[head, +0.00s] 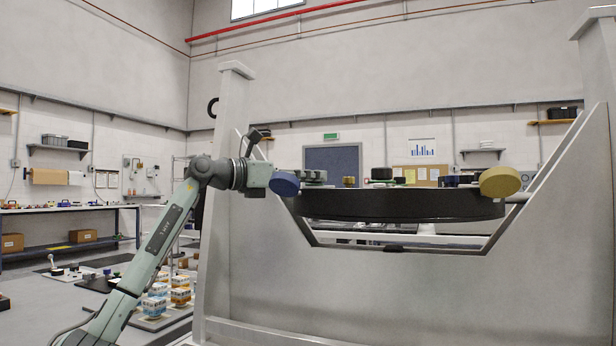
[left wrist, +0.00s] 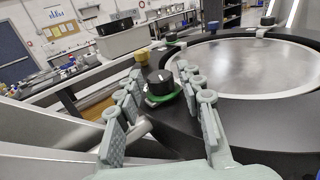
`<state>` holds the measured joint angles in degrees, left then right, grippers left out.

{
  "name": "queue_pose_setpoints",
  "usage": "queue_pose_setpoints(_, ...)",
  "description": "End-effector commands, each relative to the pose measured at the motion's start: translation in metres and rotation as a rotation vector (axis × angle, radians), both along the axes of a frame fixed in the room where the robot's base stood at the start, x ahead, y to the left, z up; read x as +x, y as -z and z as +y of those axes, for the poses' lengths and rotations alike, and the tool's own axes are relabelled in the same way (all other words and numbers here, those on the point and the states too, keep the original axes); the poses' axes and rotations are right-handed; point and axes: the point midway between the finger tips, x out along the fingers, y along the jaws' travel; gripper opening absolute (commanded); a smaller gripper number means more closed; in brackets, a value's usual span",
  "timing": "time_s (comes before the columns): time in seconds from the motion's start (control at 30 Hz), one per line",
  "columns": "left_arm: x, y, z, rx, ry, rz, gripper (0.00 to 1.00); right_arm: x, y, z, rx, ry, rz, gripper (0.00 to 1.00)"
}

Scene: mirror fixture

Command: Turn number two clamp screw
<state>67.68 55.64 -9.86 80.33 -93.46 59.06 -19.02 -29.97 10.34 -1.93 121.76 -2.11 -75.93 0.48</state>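The mirror fixture's thick black ring (head: 400,205) hangs in a pale grey frame. A blue round knob (head: 285,183) is at its left and a yellow round knob (head: 499,181) at its right. My left gripper (head: 314,177) is at the ring's left side, partly hidden by the blue knob. In the left wrist view, its fingers (left wrist: 159,73) are open, one on each side of a black knob on a green base (left wrist: 162,88). Contact cannot be told. The round mirror (left wrist: 250,68) lies inside the ring. No number two label is readable. My right gripper is not in view.
The frame's left upright (head: 216,200) stands close beside my left arm. Its slanted edge (head: 560,165) rises at the right. A workbench (head: 70,215) and floor goods are farther left.

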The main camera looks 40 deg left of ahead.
Motion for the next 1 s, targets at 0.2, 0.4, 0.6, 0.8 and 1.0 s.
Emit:
queue_pose_setpoints(0.2,0.000,-0.001,0.000,0.000,-0.001,-0.001,0.48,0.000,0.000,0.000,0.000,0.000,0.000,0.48)
queue_pose_setpoints(0.4,-0.005,-0.001,0.003,0.000,-0.003,-0.002,0.48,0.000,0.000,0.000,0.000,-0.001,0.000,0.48)
queue_pose_setpoints(0.6,-0.034,0.000,0.017,0.004,-0.006,0.001,0.48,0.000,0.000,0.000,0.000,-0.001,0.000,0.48)
queue_pose_setpoints(0.8,-0.075,0.002,0.036,0.003,-0.006,0.003,0.48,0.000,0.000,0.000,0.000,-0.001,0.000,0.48)
queue_pose_setpoints(1.0,-0.099,0.002,0.046,0.000,-0.003,0.003,0.48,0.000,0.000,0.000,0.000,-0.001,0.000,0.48)
